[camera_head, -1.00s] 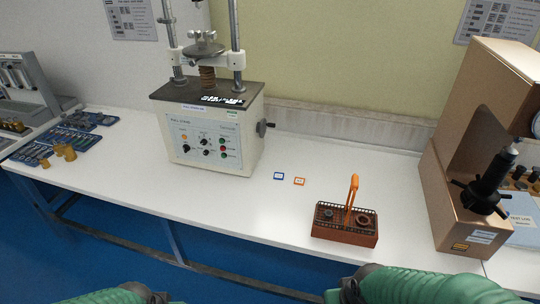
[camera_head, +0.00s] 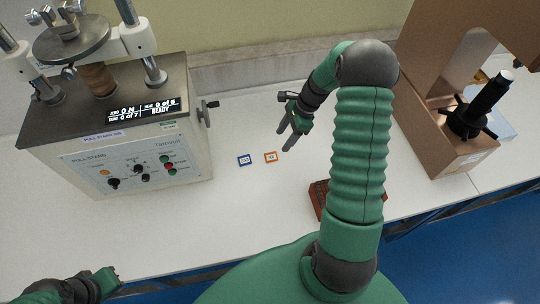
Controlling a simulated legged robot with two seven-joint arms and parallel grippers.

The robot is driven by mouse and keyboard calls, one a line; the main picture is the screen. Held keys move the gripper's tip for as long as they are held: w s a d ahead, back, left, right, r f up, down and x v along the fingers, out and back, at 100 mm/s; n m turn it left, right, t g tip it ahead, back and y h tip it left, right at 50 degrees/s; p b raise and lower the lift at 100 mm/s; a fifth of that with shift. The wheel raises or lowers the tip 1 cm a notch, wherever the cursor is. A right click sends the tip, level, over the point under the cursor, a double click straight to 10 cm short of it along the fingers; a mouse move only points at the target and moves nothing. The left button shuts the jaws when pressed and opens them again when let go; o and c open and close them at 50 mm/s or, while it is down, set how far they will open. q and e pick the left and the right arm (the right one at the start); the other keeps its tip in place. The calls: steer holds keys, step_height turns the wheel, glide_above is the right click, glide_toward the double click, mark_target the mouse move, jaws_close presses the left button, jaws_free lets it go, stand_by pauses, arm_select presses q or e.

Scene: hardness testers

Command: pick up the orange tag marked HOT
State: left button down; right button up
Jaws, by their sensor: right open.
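The orange tag (camera_head: 270,157) lies flat on the white table, just right of a blue tag (camera_head: 245,160). Its marking is too small to read. My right gripper (camera_head: 286,139) is open and empty, just right of and slightly behind the orange tag in the picture, with its fingers pointing down toward the table. I see no contact with the tag. My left gripper (camera_head: 112,283) is low at the left edge of the table, far from the tags, and its jaws are not clear.
A pull stand (camera_head: 120,140) stands left of the tags, its side handle (camera_head: 208,108) toward them. A brown basket (camera_head: 319,200) is partly hidden behind my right arm. A brown tester (camera_head: 440,140) stands at the right. Table around the tags is clear.

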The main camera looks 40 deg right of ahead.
mark_target(272, 155)
steer(key=x, duration=0.6)
steer(key=d+x, duration=0.1)
steer(key=x, duration=0.2)
steer(key=shift+w+f+p, duration=0.1)
steer(key=shift+f+p, duration=0.05)
steer(key=shift+p, duration=0.15)
steer(key=shift+a+f, duration=0.25)
steer(key=shift+f, duration=0.2)
steer(key=shift+a+r, duration=0.1)
steer(key=shift+a, duration=0.2)
steer(key=shift+c, duration=0.3)
steer(key=shift+w, duration=0.1)
steer(key=shift+c, duration=1.2)
steer(key=shift+d, duration=0.25)
jaws_close()
